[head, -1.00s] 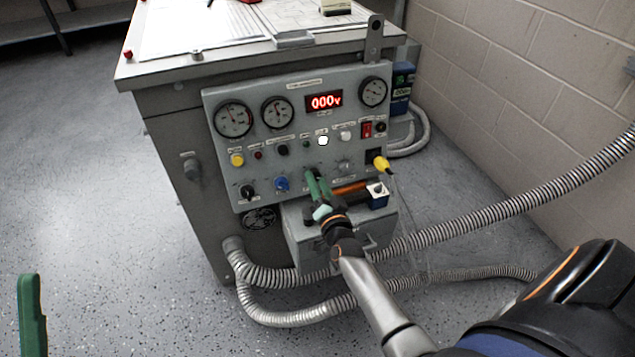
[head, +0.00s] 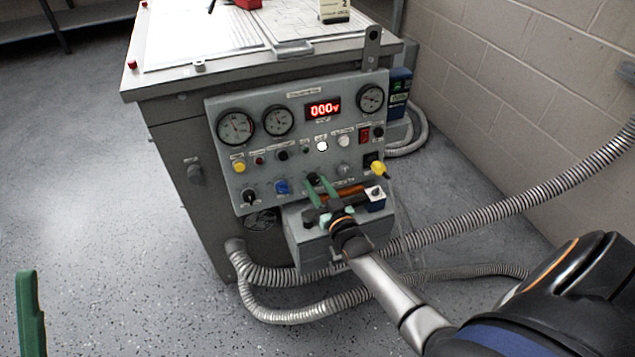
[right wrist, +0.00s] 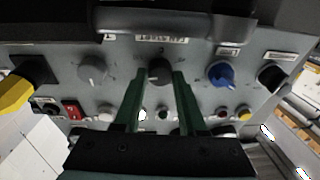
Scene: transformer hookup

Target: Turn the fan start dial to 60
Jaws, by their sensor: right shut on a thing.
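The fan start dial (right wrist: 158,72) is a dark round knob on the grey control panel (head: 222,175). In the right wrist view it sits between the two green fingers of my right gripper (right wrist: 160,80), under a small label that appears upside down. The fingers are shut on it. In the head view my right gripper (head: 318,182) reaches the panel's lower row, and its fingers partly hide the dial. The dial's pointer and scale are too small to read. One green finger of my left gripper (head: 30,312) shows at the lower left, away from the panel.
A blue knob (head: 283,187) and a black knob (head: 249,195) lie left of the dial; a grey knob (head: 344,169) and yellow plug (head: 378,168) lie right. A copper-coloured coil (head: 352,190) and a grey box sit just below. Metal conduits (head: 300,316) cross the floor.

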